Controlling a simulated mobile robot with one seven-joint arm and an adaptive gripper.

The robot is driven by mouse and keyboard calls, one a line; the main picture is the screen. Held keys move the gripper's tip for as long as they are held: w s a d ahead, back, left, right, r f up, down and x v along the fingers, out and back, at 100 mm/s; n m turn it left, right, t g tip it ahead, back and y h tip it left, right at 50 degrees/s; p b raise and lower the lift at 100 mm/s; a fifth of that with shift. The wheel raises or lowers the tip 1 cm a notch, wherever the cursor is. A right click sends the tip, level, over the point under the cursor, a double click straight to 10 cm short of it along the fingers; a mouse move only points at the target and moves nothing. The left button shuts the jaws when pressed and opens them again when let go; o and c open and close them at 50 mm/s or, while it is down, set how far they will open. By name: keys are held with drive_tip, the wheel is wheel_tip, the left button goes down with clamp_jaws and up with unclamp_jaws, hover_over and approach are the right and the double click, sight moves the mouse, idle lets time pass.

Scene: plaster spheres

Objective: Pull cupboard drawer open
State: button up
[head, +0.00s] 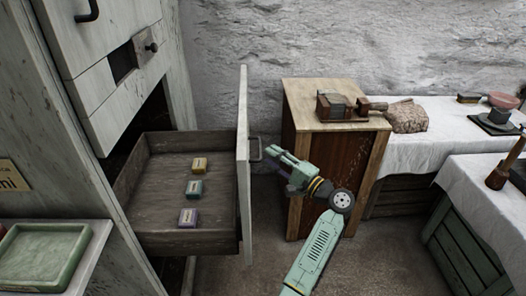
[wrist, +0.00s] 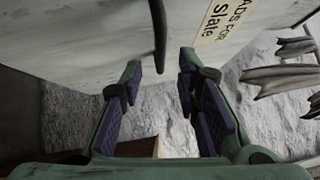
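The cupboard (head: 125,90) is pale, worn wood at the left of the head view. Its drawer (head: 185,242) stands pulled well out, with its inside visible. My gripper (head: 272,154) is beside the handle. In the wrist view my gripper (wrist: 160,68) is open, and the dark handle (wrist: 159,35) reaches between its fingertips with gaps on both sides. A label (wrist: 222,20) shows on the panel.
A wooden cabinet (head: 333,170) with a small device (head: 342,108) on top stands right behind my gripper. Cloth-covered tables (head: 455,140) stand at the right. A green tray (head: 45,255) is at the lower left. The floor (head: 390,260) before the cabinet is clear.

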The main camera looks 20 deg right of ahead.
drive_tip(key=v, duration=0.6)
drive_tip(key=shift+f, duration=0.1)
idle(0.3)
